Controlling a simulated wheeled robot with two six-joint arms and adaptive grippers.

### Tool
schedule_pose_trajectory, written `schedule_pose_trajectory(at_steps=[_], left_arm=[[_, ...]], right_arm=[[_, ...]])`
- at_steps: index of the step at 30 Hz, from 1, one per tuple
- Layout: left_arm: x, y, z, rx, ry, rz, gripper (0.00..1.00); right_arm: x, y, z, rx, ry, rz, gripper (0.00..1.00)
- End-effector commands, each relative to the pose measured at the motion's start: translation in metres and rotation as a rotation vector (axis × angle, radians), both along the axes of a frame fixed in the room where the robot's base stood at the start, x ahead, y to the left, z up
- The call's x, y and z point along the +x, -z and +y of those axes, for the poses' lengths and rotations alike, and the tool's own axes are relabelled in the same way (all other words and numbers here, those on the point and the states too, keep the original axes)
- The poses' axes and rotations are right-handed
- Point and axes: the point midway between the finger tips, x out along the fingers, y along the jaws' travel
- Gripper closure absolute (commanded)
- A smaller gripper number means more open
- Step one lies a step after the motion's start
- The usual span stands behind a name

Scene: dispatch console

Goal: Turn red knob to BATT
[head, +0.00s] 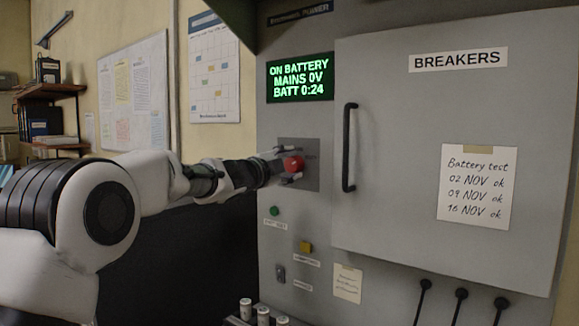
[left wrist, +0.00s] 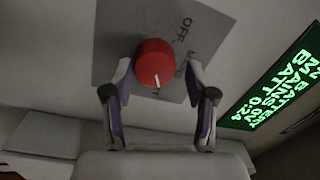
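The red knob (head: 293,164) sits on a grey square plate (head: 312,150) on the console front, left of the breaker door. In the left wrist view the knob (left wrist: 155,63) has a white pointer mark on the side toward my gripper, and "OFF" is printed on the plate (left wrist: 205,30) beyond it. The other plate labels are hidden or too faint to read. My left gripper (head: 290,166) is at the knob. In the left wrist view its fingers (left wrist: 157,80) stand apart on either side of the knob, with visible gaps. My right gripper is in neither view.
A lit green display (head: 300,79) above reads ON BATTERY, MAINS 0V, BATT 0:24. The breaker door (head: 400,150) with its black handle (head: 349,147) is close on the right. A green button (head: 274,211) and a yellow button (head: 306,247) sit below the knob.

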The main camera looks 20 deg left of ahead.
Motion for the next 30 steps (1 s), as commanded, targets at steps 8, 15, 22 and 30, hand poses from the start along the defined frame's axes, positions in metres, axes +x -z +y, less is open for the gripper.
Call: schedule_pose_trajectory(at_steps=[8, 15, 22, 30], left_arm=[[0.0, 0.003, -0.001, 0.001, 0.001, 0.005, 0.31], [-0.02, 0.004, 0.007, -0.002, 0.001, 0.008, 0.31], [-0.076, 0.007, 0.027, -0.005, 0.0, 0.007, 0.31], [-0.111, 0.01, 0.038, -0.001, 0.001, 0.007, 0.31]], right_arm=[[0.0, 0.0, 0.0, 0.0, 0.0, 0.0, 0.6], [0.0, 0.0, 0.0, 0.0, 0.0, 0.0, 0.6], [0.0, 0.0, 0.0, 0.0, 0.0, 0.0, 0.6], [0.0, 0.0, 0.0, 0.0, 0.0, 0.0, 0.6]])
